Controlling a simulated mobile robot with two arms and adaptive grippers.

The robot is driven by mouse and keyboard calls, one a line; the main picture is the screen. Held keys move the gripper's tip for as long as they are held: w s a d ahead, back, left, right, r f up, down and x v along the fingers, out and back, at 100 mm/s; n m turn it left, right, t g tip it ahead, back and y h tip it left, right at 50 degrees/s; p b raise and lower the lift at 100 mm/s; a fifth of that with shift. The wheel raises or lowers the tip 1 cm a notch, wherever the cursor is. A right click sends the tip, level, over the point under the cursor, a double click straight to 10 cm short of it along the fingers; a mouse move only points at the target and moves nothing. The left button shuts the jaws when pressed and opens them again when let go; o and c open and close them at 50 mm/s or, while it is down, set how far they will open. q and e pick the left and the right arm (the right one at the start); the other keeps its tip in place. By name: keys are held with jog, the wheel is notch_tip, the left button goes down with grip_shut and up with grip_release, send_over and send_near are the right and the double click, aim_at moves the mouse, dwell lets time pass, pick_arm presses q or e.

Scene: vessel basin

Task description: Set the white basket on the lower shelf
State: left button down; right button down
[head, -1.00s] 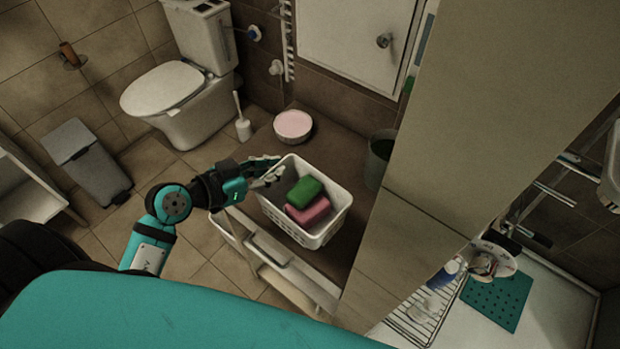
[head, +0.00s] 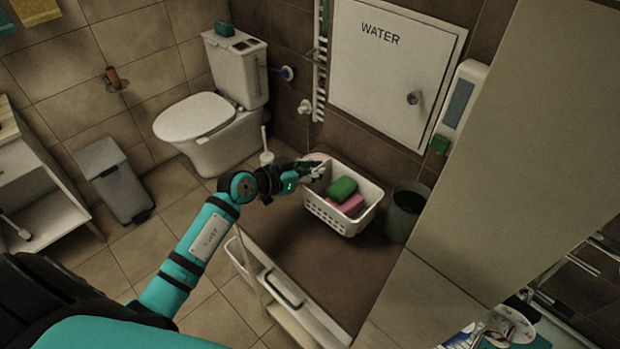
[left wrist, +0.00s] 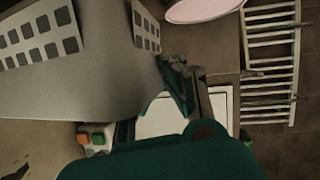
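The white basket (head: 336,217) is in the middle of the head view, over the brown counter top (head: 310,268). A green block (head: 342,188) and a pink block (head: 347,206) lie in it. My left gripper (head: 316,171) is at the basket's left rim and appears shut on it. In the left wrist view the basket's slotted wall (left wrist: 80,85) fills the left side, with the gripper fingers (left wrist: 183,88) at its edge. I cannot tell whether the basket touches the counter. A white unit (head: 40,185) with a shelf board stands at the far left. My right gripper is out of view.
A grey bucket (head: 405,213) stands close to the basket's right. A tiled pillar (head: 500,150) blocks the right. A toilet (head: 215,125) and a grey bin (head: 112,180) stand on the left floor.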

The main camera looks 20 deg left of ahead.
aim_at(327, 176)
pick_arm(q)
jog(key=f, duration=0.2)
jog(key=shift+a+f+b, duration=0.3)
jog(key=shift+a+f, duration=0.05)
jog(key=shift+f, duration=0.4)
jog(key=shift+d, duration=0.15)
jog(key=c, duration=1.6)
grip_release()
jog(key=shift+o, duration=0.6)
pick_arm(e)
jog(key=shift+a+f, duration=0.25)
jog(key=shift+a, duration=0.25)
